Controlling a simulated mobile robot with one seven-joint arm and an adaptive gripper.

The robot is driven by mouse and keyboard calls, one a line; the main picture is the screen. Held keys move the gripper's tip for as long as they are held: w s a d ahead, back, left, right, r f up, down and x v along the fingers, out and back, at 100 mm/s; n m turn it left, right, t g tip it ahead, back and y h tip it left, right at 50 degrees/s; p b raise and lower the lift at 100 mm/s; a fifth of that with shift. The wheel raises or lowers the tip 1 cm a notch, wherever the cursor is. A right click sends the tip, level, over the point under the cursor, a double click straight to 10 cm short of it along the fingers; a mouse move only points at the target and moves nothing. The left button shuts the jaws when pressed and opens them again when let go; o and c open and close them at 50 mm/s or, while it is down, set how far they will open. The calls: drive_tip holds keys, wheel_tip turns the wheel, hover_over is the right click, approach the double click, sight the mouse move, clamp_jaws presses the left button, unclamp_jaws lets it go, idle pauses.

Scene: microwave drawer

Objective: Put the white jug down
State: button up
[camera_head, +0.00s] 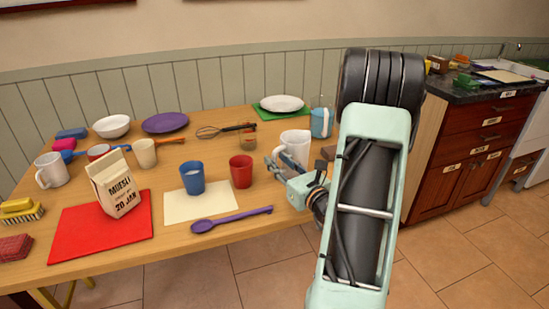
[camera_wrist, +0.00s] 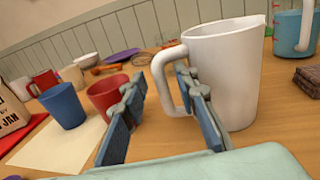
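The white jug (camera_head: 297,140) stands upright near the right end of the wooden table. In the wrist view the jug (camera_wrist: 228,75) is large, right of centre, with its handle (camera_wrist: 160,72) facing left. My gripper (camera_head: 281,164) is at the handle side of the jug, low over the table. In the wrist view my gripper (camera_wrist: 158,85) has its two fingers apart. The left finger is clear of the handle, and the right finger overlaps the handle's lower part. The handle shows between the fingertips. Whether a finger touches it is not clear. The jug's base seems to rest on the table.
A red cup (camera_head: 241,171) and a blue cup (camera_head: 192,178) stand left of my gripper. A blue-and-white container (camera_head: 321,122) stands behind the jug on the right. A purple spoon (camera_head: 232,219) lies along the front edge. A brown block (camera_wrist: 308,80) is right of the jug.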

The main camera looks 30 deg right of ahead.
drive_tip(key=s, duration=1)
drive_tip(key=shift+a+p, duration=0.25)
drive_tip(key=shift+p, duration=0.15)
drive_tip(key=shift+w, duration=0.1)
